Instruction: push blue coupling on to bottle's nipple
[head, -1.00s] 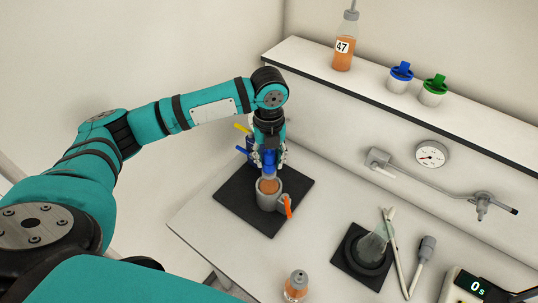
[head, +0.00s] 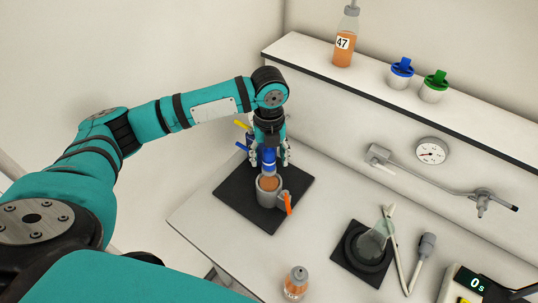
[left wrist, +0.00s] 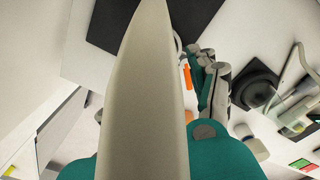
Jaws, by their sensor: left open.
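The blue coupling (head: 269,155) sits upright at the top of a bottle of orange liquid (head: 268,182). The bottle stands in a grey holder (head: 264,197) with an orange handle (head: 288,204), on a black mat (head: 233,204). My left gripper (head: 270,159) points down from above, open, with its fingers on either side of the coupling and apart from it. The nipple is hidden, so I cannot tell how far the coupling sits on it. In the left wrist view a large pale shape covers the middle; the orange handle (left wrist: 187,78) shows. My right gripper is not in view.
Yellow and blue levers (head: 242,125) stand behind my left gripper. A flask (head: 374,240) stands on a second black mat (head: 340,257) to the right. A small bottle (head: 296,283) is at the front.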

